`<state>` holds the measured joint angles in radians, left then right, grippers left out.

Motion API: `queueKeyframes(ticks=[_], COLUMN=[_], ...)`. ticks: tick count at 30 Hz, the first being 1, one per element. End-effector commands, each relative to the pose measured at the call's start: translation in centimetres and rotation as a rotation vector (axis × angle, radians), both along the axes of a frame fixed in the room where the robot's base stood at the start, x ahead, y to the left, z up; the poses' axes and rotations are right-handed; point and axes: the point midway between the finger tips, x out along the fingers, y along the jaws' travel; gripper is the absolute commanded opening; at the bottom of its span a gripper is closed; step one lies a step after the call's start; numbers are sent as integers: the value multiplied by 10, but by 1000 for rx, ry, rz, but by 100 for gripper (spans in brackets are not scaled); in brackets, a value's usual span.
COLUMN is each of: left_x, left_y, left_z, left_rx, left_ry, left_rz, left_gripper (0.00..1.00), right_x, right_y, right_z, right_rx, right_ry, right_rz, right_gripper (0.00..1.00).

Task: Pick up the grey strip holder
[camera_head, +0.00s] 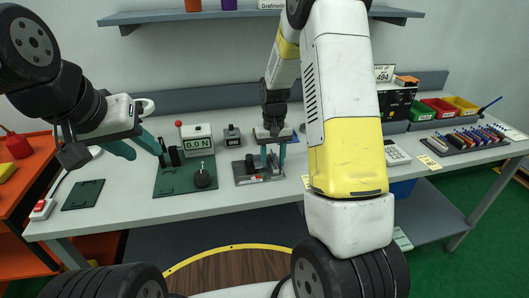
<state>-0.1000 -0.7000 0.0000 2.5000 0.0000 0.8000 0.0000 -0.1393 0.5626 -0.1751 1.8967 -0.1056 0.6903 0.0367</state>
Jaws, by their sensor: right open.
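A small grey fixture (251,166), which looks like the grey strip holder, stands on a dark grey plate (244,182) at the middle of the bench. My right gripper (272,163) points down over this plate, its teal fingers apart. One finger is close to the fixture; I cannot tell whether they touch. The fingers and the gripper body hide part of the plate's back. My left gripper (148,155) is above the left part of the bench, its teal fingers apart with nothing visible between them.
A green board (180,186) with a red-knobbed lever, a green display (198,144) and a black knob (202,179) lies left of the plate. A small dark block (232,135) stands behind. A calculator (396,154), a pen tray (464,139) and coloured bins are at right.

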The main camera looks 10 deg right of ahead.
Motion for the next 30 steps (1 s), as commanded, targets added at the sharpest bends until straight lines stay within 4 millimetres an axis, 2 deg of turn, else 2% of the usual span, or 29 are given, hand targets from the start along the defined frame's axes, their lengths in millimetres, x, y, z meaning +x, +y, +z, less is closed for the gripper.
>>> queueKeyframes(ticks=[3, 10, 23, 30], left_x=[0, 0, 0, 0], left_y=[0, 0, 0, 0], left_z=[0, 0, 0, 0], left_rx=[0, 0, 0, 0], left_ry=[0, 0, 0, 0], left_rz=[0, 0, 0, 0], left_gripper=[36, 36, 36, 36], right_x=[0, 0, 0, 1], right_y=[0, 0, 0, 0], right_z=[0, 1, 3, 26], right_rx=[0, 0, 0, 1], right_ry=[0, 0, -1, -4], right_rz=[0, 0, 0, 0], right_gripper=[45, 0, 0, 0])
